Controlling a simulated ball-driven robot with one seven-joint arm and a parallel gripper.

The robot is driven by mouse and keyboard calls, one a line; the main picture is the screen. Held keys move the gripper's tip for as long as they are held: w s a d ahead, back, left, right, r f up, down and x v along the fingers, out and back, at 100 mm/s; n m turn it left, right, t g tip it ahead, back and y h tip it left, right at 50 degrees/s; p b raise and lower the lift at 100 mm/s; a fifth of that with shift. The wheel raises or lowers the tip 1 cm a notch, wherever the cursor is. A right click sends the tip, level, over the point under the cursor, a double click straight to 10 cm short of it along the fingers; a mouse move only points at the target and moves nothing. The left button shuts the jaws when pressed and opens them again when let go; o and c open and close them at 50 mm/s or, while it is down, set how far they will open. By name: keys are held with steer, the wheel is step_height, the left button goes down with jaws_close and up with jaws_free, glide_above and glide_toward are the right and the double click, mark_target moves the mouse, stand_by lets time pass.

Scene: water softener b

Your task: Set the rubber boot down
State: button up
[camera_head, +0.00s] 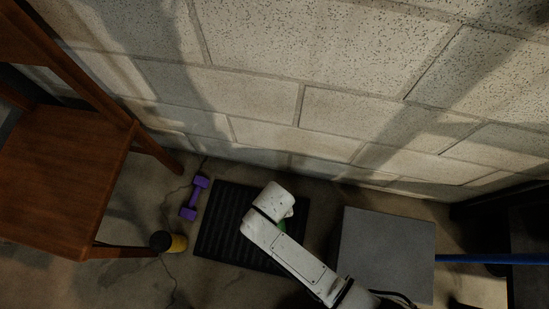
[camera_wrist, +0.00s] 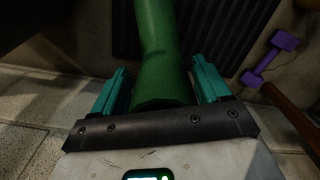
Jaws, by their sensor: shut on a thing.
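The rubber boot (camera_wrist: 161,50) is green. In the wrist view its shaft runs up from between the two teal fingers of my gripper (camera_wrist: 160,88), which is shut on it. The boot's far end runs out of the top of that view. In the head view only a small green patch of the boot (camera_head: 281,225) shows beside my white arm; the arm hides the rest and the fingers. The boot is over the black ribbed mat (camera_head: 222,231); I cannot tell whether it touches it. The mat also shows in the wrist view (camera_wrist: 216,30).
A purple dumbbell (camera_head: 195,197) lies left of the mat, and a yellow and black object (camera_head: 169,242) is near a wooden chair (camera_head: 62,170). A grey box (camera_head: 388,250) stands right of the mat. A block wall (camera_head: 260,95) closes the back.

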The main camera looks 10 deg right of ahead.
steer(key=w+f, duration=0.1)
steer(key=w+f+b, duration=0.2)
steer(key=f, duration=0.1)
steer(key=shift+w+d+f, duration=0.1)
steer(key=shift+d, duration=0.15)
steer(key=f, duration=0.1)
steer(key=f+b, duration=0.2)
steer(key=shift+w+f, duration=0.3)
steer(key=shift+f, duration=0.1)
steer(key=shift+r, duration=0.1)
steer(key=o, duration=1.7)
step_height(320, 180, up, 12)
steer(key=p, duration=0.6)
steer(key=shift+d, duration=0.1)
